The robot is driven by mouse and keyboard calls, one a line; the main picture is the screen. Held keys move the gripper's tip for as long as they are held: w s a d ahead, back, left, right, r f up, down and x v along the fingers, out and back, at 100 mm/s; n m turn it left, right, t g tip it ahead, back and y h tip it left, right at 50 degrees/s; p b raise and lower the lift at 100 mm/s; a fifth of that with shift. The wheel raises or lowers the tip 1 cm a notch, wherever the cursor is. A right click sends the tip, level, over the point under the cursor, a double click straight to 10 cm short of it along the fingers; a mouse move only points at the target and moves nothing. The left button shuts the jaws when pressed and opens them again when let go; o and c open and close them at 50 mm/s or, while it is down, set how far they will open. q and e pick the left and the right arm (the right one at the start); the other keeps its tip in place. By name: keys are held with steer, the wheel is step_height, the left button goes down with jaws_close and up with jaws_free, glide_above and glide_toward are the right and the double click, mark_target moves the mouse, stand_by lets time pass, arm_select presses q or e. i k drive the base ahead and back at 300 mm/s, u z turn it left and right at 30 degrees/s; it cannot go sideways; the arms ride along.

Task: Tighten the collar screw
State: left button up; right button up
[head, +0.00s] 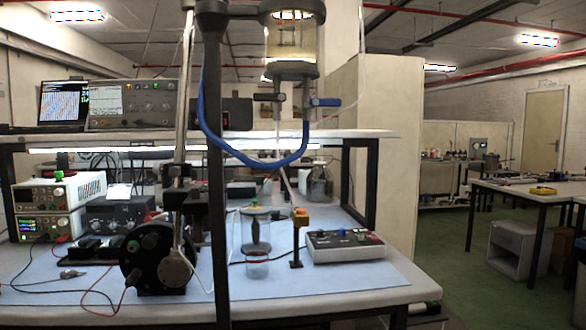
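A glass cylinder (291,42) with metal bands and pale yellow contents stands high at the top centre, partly cut off by the upper frame edge. A dark clamp (212,14) beside it sits on a dark upright post (216,200). A blue hose (240,155) loops from the post side to below the cylinder. A blue valve handle (325,102) sticks out to the right under the cylinder. I cannot make out which part is the collar screw. Neither of my grippers is in view.
A bench with a blue mat (350,280) holds a black wheel-like device (150,258), a glass jar (256,232), a small beaker (257,265) and a control box (345,246). Power supplies (45,210) stand at left. A shelf (365,134) crosses above. Green floor (455,270) is open at right.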

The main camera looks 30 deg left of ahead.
mark_target(156, 167)
steer(key=z, duration=1)
steer(key=k, duration=1.4)
steer(key=u, duration=1.95)
steer(key=i, duration=0.5)
steer(key=z, duration=0.05)
